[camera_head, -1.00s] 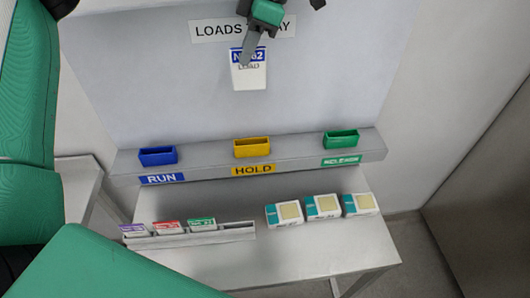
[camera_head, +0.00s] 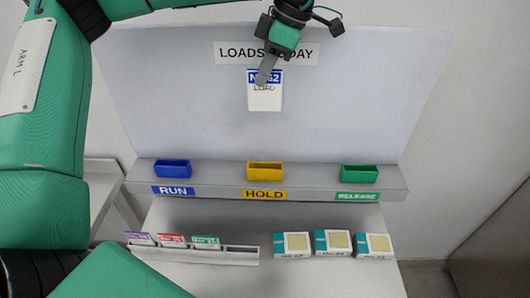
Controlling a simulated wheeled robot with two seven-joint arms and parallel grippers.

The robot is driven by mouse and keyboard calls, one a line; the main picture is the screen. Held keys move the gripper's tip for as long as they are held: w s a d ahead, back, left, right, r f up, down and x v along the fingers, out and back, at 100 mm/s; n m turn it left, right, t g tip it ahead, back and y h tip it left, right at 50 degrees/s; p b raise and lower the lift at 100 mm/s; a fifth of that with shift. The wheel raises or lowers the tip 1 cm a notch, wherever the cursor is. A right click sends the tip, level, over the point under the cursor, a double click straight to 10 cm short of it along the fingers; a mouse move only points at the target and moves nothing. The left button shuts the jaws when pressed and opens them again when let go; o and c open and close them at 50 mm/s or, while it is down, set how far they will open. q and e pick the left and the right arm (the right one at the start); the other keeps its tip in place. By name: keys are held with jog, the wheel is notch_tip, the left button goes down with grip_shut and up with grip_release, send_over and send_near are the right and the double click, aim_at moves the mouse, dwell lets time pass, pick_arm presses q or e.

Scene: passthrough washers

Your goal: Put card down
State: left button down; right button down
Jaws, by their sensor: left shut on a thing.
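A white card (camera_head: 264,98) with a blue top band and the word LOAD hangs upright in front of the grey back panel, below the LOADS sign. My left gripper (camera_head: 266,74) is shut on the card's upper part, and its fingers cover some of the print. Whether the card touches the panel, I cannot tell. Several cards with purple, red (camera_head: 172,240) and green (camera_head: 205,242) tops stand in a white rack (camera_head: 230,256) on the table. My right gripper is not in view.
A ledge carries a blue RUN bin (camera_head: 173,169), a yellow HOLD bin (camera_head: 265,171) and a green RELEASE bin (camera_head: 359,174). Three white-and-teal boxes (camera_head: 333,243) stand at the right of the table (camera_head: 300,280). The sign (camera_head: 300,53) is on the panel.

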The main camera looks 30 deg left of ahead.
pick_arm(q)
notch_tip(320, 180, down, 21)
jog(key=p, duration=0.3)
jog(key=shift+d, duration=0.1)
jog(key=shift+f, duration=0.15)
dwell(0.3)
jog(key=shift+f, duration=0.15)
jog(key=c, duration=1.6)
grip_release()
jog(key=shift+o, duration=0.2)
